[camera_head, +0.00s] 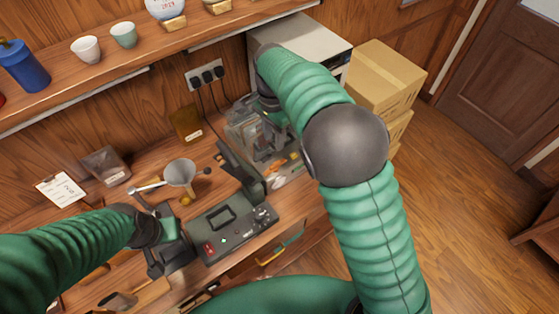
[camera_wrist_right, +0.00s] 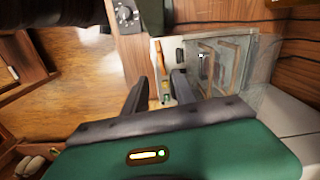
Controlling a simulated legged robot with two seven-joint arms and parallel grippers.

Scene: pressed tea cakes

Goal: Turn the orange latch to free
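A small orange part (camera_head: 274,167), which may be the latch, shows at the foot of a clear-walled machine (camera_head: 240,128) on the bench in the head view. In the right wrist view a thin orange strip (camera_wrist_right: 160,56) stands on a pale panel just beyond my fingertips. My right gripper (camera_wrist_right: 161,80) has its two dark fingers apart, with nothing clearly held between them. In the head view my right gripper (camera_head: 272,112) is at the machine, partly hidden by my arm. My left gripper (camera_head: 168,256) hangs at the bench front, left of a dark console; its fingertips are unclear.
A shelf (camera_head: 75,85) with cups runs above. Cardboard boxes (camera_head: 385,80) stand right of a white cabinet (camera_head: 300,38). Floor at right is clear.

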